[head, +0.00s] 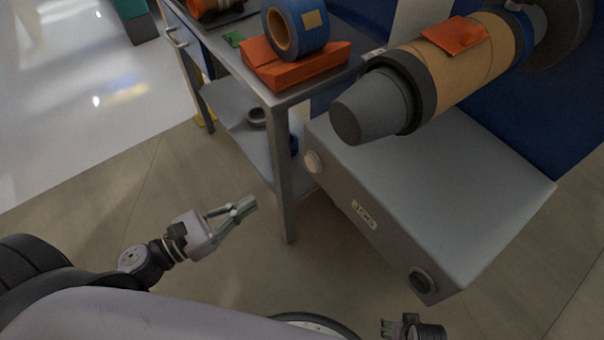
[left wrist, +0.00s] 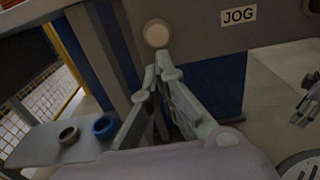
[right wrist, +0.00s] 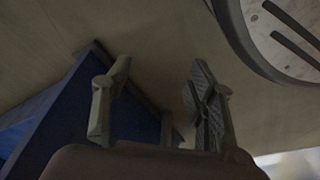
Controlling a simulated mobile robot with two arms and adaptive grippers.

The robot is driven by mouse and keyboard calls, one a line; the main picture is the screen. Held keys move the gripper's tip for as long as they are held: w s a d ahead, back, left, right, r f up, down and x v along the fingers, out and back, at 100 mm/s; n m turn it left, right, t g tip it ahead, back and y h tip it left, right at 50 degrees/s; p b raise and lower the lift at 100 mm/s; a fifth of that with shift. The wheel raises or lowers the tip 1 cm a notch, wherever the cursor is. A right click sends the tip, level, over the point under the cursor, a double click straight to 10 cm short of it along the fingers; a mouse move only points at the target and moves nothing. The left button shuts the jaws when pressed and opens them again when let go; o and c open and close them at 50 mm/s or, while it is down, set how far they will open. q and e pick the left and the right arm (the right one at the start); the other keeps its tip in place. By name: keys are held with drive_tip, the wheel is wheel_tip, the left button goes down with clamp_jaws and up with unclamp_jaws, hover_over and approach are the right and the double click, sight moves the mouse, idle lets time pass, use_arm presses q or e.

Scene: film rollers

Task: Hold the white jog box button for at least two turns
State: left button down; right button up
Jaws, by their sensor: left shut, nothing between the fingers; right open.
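The grey jog box (head: 440,185) carries a JOG label (head: 364,214) on its front face. Its round white button (head: 312,161) is at the left end of that face, and a dark round button (head: 422,281) is at the right end. My left gripper (head: 248,204) is shut and empty, in front of the box and apart from the white button. In the left wrist view the white button (left wrist: 157,34) shows just beyond the shut fingertips (left wrist: 160,62). My right gripper (right wrist: 158,85) is open and empty. In the head view only a small part of it shows at the bottom edge.
A roller (head: 450,70) with an orange patch sits above the box. A metal cart (head: 284,180) stands left of the box, holding a blue tape roll (head: 296,27) on an orange package (head: 292,68). The floor (head: 130,200) in front is clear.

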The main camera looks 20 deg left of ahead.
sight(311, 166)
use_arm(q)
drive_tip(key=p+x, duration=0.2)
drive_tip(key=x, duration=1)
drive_tip(key=shift+w+d+r, duration=0.1)
drive_tip(key=shift+w+d, duration=0.15)
drive_tip(key=shift+w, duration=0.05)
drive_tip(key=shift+w+d, duration=0.4)
drive_tip(key=shift+w, duration=0.1)
use_arm(e)
drive_tip(key=s+f, duration=0.4)
drive_tip(key=f, duration=0.1)
drive_tip(key=shift+d+f, duration=0.3)
drive_tip(key=shift+f, duration=0.05)
